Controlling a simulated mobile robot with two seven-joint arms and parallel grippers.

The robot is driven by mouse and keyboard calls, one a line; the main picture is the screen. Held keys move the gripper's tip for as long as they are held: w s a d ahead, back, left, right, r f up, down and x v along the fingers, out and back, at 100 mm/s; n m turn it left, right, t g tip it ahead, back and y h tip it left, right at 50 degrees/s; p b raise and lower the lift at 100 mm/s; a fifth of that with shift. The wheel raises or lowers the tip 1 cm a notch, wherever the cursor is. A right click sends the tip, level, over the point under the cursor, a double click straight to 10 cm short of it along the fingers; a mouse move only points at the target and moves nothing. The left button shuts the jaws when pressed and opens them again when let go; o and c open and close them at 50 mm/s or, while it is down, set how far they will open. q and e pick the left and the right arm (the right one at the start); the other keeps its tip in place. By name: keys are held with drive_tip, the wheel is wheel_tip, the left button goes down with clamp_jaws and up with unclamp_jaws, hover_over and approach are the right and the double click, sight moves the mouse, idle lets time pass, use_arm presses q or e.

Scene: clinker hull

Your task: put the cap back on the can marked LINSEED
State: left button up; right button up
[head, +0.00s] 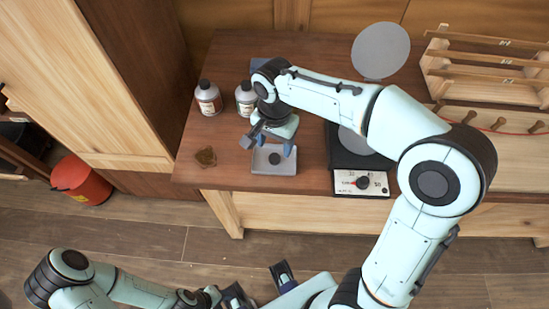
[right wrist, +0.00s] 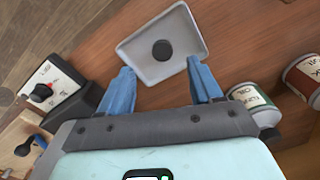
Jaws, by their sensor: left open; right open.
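A small round black cap (head: 275,158) lies in a shallow grey tray (head: 257,183) at the table's front edge. In the right wrist view the cap (right wrist: 162,50) is inside the tray (right wrist: 135,45). My right gripper (head: 273,143) is open above the tray; its blue fingertips (right wrist: 163,80) are spread, with the cap just beyond them and not held. Two cans stand to the left, one with a reddish label (head: 208,100) and one with a greenish label (head: 245,100). Their words are too unclear to read surely. My left gripper (head: 259,287) is open and empty low in front of the table.
A black scale-like device with a dial (head: 361,183) stands right of the tray, its plate partly behind my right arm. A wooden rack (head: 480,65) is at back right. A red bucket (head: 82,182) is on the floor.

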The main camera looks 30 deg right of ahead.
sight(275, 156)
drive_tip(key=shift+f, duration=0.65)
drive_tip(key=shift+w+d+f+b, duration=0.1)
drive_tip(key=shift+w+f+b, duration=0.1)
drive_tip(key=shift+f, duration=1.15)
drive_tip(key=shift+w+d+f+b, duration=0.1)
drive_tip(key=shift+f+b, duration=0.05)
drive_tip(key=shift+f, duration=1.15)
drive_tip(key=c, duration=1.1)
